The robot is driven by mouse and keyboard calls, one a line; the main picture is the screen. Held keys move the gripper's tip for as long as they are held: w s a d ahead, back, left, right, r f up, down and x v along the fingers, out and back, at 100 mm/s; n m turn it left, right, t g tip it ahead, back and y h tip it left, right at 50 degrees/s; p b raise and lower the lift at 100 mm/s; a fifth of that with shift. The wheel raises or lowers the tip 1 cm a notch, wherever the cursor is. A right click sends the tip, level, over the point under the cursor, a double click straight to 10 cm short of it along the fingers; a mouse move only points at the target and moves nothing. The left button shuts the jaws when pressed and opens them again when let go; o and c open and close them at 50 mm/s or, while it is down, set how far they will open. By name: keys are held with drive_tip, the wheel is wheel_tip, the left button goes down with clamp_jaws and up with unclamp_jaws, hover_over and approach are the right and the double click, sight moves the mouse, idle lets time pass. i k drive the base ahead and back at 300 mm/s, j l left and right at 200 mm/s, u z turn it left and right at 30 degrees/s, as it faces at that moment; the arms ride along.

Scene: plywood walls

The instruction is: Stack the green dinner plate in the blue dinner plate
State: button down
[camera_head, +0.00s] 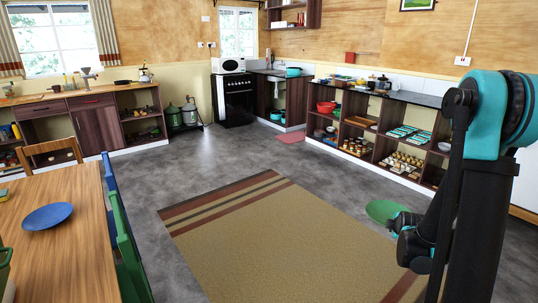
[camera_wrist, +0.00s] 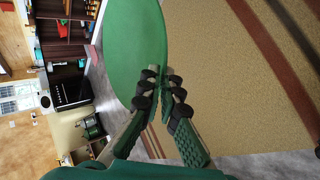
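The blue dinner plate (camera_head: 47,216) lies flat on the wooden table at the left of the head view. The green dinner plate (camera_head: 384,210) is held out over the floor at the right, in front of my arm. In the wrist view the green plate (camera_wrist: 135,45) fills the upper middle, with its top edge cut off by the frame. My gripper (camera_wrist: 163,85) is shut on the plate's rim, with the fingertips on either side of it. In the head view my gripper is mostly hidden behind the plate and my wrist.
The wooden table (camera_head: 75,260) has bare room around the blue plate. Blue and green chairs (camera_head: 128,245) stand along its right side, and another chair (camera_head: 50,150) is at its far end. A striped rug (camera_head: 270,240) covers the open floor. Shelves (camera_head: 385,135) line the right wall.

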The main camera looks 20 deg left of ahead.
sight(57, 220)
drive_tip(key=i+l+u, duration=0.1)
drive_tip(key=i, duration=0.4)
drive_tip(key=i+l+u, duration=0.1)
drive_tip(key=i, duration=0.4)
drive_tip(key=i+u, duration=0.2)
drive_tip(key=u, duration=0.2)
drive_tip(key=i+l+u, duration=0.1)
drive_tip(key=i+u, duration=0.15)
drive_tip(key=u, duration=0.15)
drive_tip(key=i+l+u, duration=0.15)
drive_tip(key=u, duration=0.25)
drive_tip(key=i+l+u, duration=0.2)
drive_tip(key=u, duration=0.2)
